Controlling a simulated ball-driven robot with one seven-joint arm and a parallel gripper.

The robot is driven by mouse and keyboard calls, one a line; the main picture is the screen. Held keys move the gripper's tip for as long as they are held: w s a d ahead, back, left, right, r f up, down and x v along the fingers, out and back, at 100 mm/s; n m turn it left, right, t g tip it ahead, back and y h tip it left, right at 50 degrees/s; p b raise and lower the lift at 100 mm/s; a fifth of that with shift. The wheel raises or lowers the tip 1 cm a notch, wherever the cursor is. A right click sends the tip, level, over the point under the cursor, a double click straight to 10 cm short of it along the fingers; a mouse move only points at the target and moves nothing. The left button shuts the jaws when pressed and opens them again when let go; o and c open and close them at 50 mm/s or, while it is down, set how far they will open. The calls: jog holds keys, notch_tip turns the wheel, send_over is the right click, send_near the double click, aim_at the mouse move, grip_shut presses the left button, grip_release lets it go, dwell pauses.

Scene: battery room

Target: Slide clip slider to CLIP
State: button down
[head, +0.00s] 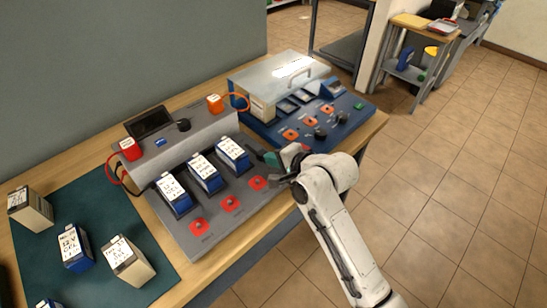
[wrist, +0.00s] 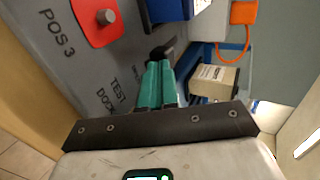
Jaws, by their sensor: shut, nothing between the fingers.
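My gripper (head: 271,158) reaches over the right end of the grey test dock (head: 215,222). In the wrist view its teal fingers (wrist: 160,70) are shut together and empty. A small dark part (wrist: 162,52) shows just beyond the fingertips; it may be the clip slider, but I cannot tell, nor whether the fingers touch it. No CLIP label is readable. An orange clip block (head: 214,103) with an orange cable sits on the dock's raised back; it also shows in the wrist view (wrist: 243,12). A red clip block (head: 130,149) sits at the back's left end.
Several blue batteries (head: 203,172) stand in the dock behind red buttons (head: 231,204). A blue charger station (head: 331,122) with a clear lid stands close on the right. More batteries stand on a green mat (head: 95,249) at left. The tiled floor on the right is clear.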

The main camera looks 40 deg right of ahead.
jog(key=w+p, duration=0.1)
jog(key=w, duration=0.4)
jog(key=shift+w, duration=0.5)
jog(key=shift+r, duration=0.1)
